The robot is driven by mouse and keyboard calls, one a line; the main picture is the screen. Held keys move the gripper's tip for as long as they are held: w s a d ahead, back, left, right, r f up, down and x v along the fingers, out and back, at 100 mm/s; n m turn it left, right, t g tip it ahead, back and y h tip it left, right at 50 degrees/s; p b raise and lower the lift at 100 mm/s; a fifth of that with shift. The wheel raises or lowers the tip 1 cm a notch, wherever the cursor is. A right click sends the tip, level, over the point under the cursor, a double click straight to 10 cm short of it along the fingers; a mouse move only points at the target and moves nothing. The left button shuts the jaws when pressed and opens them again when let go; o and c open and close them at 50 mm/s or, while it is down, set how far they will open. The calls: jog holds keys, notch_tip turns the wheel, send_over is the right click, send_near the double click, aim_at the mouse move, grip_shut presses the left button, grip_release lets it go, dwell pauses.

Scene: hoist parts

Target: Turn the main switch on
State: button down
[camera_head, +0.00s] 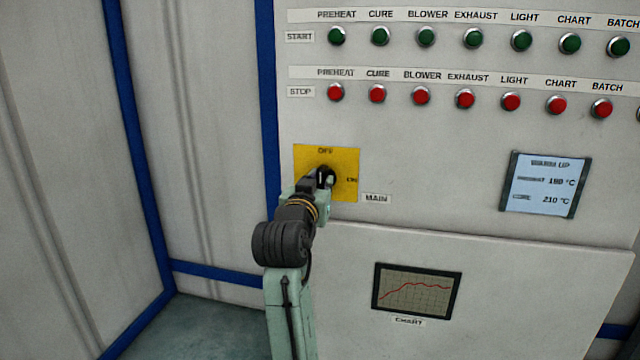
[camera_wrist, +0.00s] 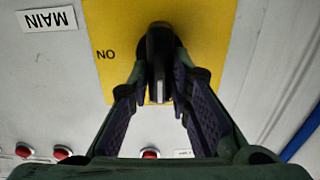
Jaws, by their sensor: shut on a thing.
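The main switch is a black rotary knob (camera_head: 327,170) on a yellow plate (camera_head: 345,157) marked OFF at the top and ON at the right, with a MAIN label (camera_head: 376,198) beside it. In the wrist view, turned upside down, the knob (camera_wrist: 160,42) stands upright and its white mark points to the bottom, the OFF side; ON reads at the left. My gripper (camera_head: 323,181) is at the plate, its fingers on both sides of the knob, shut on it, as the wrist view (camera_wrist: 160,75) also shows. The gripper partly hides the knob in the head view.
Above the switch are rows of green start buttons (camera_head: 426,37) and red stop buttons (camera_head: 421,95). A warm-up display (camera_head: 545,184) is at the right, and a chart screen (camera_head: 416,291) is on the lower panel. Blue-framed walls stand at the left.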

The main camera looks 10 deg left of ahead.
jog(key=m, duration=0.4)
jog(key=shift+d+f+m+b, duration=0.1)
jog(key=shift+d+m+b, duration=0.05)
jog(key=shift+m+b, duration=0.2)
jog(key=m+b, duration=0.1)
jog(key=m, duration=0.3)
jog(key=shift+f+m, duration=0.1)
jog(key=shift+m, duration=0.15)
jog(key=shift+d+f+m+b, duration=0.1)
jog(key=shift+m+b, duration=0.8)
jog(key=shift+m, duration=1.2)
jog(key=shift+d+f+m+b, duration=0.1)
jog(key=shift+m+b, duration=0.75)
jog(key=shift+m, duration=1.25)
jog(key=shift+r, duration=0.1)
jog(key=c, duration=1.5)
grip_release()
